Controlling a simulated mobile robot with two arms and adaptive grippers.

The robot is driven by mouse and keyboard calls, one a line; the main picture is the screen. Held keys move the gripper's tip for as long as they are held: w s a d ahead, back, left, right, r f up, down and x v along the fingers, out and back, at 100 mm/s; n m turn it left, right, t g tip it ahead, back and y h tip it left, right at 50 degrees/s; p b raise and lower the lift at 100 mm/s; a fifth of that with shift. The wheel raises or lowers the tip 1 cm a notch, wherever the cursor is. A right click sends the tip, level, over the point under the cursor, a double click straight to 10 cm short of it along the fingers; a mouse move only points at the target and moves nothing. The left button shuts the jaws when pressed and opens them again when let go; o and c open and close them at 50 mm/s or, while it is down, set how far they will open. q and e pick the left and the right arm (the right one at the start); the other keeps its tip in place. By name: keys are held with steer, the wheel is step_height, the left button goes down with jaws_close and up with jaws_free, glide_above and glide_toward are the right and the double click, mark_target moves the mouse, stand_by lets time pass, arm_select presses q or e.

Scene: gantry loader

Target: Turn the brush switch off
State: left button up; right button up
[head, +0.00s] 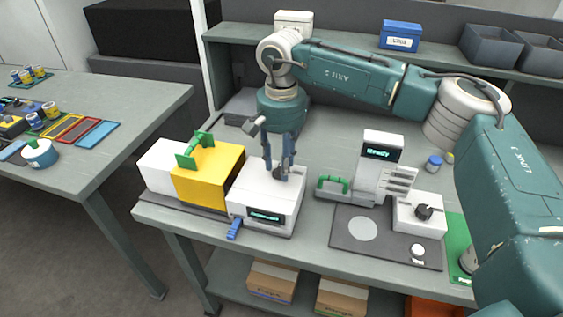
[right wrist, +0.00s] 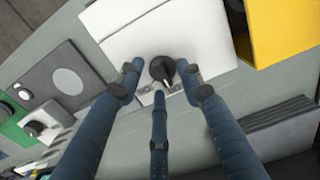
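A black rotary knob (head: 280,173) sits on top of a white box (head: 262,210) with a lit display on its front. The knob (right wrist: 162,69) also shows in the right wrist view, on the white top face. My right gripper (head: 277,170) points down over this box. In the right wrist view its blue fingers (right wrist: 162,76) stand on both sides of the knob, with gaps showing between fingertips and knob, so it looks open around it. A third finger lies close to the knob's near side. I cannot read a brush label on the knob. My left gripper is not in view.
A yellow box (head: 207,174) with a green handle stands left of the white box. A blue tab (head: 234,229) sticks out at its front. To the right are a white machine (head: 381,155) with a display and another black knob (head: 423,212) on a small white block.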

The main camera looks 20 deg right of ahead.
step_height(320, 180, up, 12)
stand_by(0.6)
steer(key=shift+f, duration=0.1)
stand_by(0.4)
